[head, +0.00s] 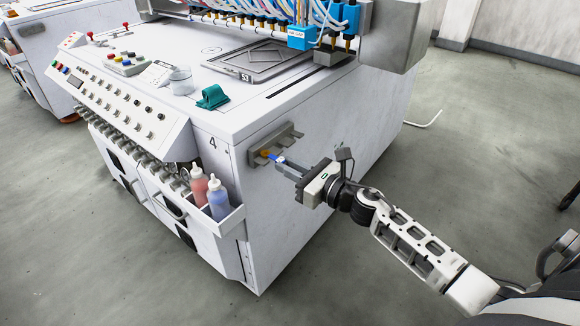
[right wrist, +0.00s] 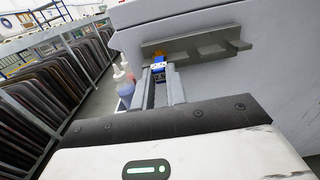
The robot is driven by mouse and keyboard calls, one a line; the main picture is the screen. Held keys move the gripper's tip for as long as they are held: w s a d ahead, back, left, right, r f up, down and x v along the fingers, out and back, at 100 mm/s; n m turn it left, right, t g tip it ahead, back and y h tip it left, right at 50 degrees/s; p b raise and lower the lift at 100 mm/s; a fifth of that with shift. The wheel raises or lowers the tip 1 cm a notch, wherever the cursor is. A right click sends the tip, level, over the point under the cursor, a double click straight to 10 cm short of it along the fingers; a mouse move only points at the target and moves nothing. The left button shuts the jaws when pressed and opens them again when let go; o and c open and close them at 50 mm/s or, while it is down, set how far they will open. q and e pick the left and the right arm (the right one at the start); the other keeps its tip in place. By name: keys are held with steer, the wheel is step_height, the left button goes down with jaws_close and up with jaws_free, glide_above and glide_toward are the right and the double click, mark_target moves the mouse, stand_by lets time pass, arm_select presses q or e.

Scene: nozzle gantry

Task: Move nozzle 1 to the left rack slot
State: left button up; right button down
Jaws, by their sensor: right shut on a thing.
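A small nozzle with a blue body (head: 278,159) and an orange-brass end shows at the tips of my right gripper (head: 281,162). In the right wrist view the blue nozzle (right wrist: 158,68) sits between the fingers of my right gripper (right wrist: 160,82), which is shut on it. The grey rack (head: 283,141) is fixed to the machine's side wall; it also shows in the right wrist view (right wrist: 195,48). The nozzle is at the rack's left end, close in front of it. I cannot tell whether it touches or sits in the slot. My left gripper is not in view.
A side tray (head: 226,220) with a red bottle (head: 198,187) and a blue bottle (head: 219,199) is left of the rack. The white machine (head: 290,215) fills the middle. Floor (head: 440,165) to its right is mostly clear.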

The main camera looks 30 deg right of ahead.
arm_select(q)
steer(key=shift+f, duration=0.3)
arm_select(e)
steer(key=shift+f, duration=0.2)
steer(key=c, duration=1.3)
jaws_free()
steer(key=shift+c, duration=0.2)
arm_select(q)
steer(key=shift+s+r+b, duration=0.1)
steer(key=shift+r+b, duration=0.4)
steer(key=shift+b, duration=0.6)
arm_select(e)
steer(key=v, duration=1.6)
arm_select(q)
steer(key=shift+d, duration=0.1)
